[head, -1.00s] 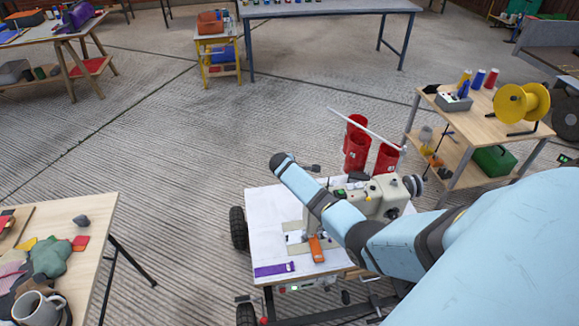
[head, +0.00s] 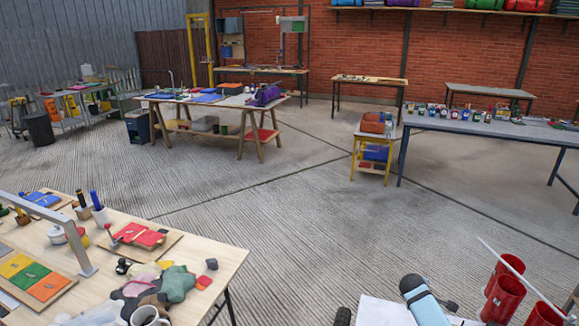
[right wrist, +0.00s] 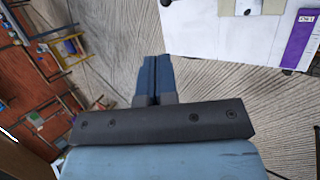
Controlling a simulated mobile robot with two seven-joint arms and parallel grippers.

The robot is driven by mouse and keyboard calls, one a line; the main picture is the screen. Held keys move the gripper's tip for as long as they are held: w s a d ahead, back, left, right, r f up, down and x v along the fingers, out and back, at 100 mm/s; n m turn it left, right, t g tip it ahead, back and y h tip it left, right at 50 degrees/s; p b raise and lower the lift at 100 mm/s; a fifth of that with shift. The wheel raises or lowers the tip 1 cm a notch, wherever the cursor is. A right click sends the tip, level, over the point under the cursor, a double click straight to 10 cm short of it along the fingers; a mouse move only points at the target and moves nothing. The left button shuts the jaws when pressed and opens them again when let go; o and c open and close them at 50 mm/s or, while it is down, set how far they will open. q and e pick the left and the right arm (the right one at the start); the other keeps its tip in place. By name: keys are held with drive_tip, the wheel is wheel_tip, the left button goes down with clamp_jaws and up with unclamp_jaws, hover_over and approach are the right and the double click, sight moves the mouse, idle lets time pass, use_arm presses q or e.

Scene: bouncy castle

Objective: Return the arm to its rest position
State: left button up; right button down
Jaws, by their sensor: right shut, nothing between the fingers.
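My right gripper (right wrist: 152,80) shows in the right wrist view with its two dark blue fingers together and nothing between them. It points over the concrete floor, beside the edge of a white work surface (right wrist: 228,45). In the head view only a light blue link of my right arm (head: 426,308) shows at the bottom, over the white surface (head: 378,312); the gripper itself is out of that picture. My left arm and gripper are in neither view.
A wooden table (head: 215,255) with cloth scraps and a mug (head: 148,316) stands at lower left. Red cylinders (head: 503,292) stand at lower right. A purple strip (right wrist: 299,40) lies on the white surface. The floor (head: 320,240) between the tables is clear.

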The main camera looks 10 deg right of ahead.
drive_tip(key=s+a+f+m+t+y, duration=0.2)
drive_tip(key=s+a+f+y, duration=0.1)
drive_tip(key=s+a, duration=0.65)
drive_tip(key=s+a+f+m+t+y, duration=0.1)
drive_tip(key=s+a+f+t+y, duration=0.15)
drive_tip(key=s+a, duration=0.7)
drive_tip(key=s+a+r+m+t+y, duration=0.1)
drive_tip(key=s+a+r+m+y, duration=0.1)
drive_tip(key=s+a+r, duration=0.2)
drive_tip(key=s+a+r+m+t+y, duration=0.1)
drive_tip(key=s+a+r+m+y, duration=0.1)
drive_tip(key=s+a, duration=0.6)
drive_tip(key=s+r+m, duration=0.1)
drive_tip(key=s+r, duration=0.1)
drive_tip(key=s, duration=0.2)
drive_tip(key=shift+s+a+p, duration=0.2)
drive_tip(key=shift+p, duration=0.15)
drive_tip(key=shift+t, duration=0.25)
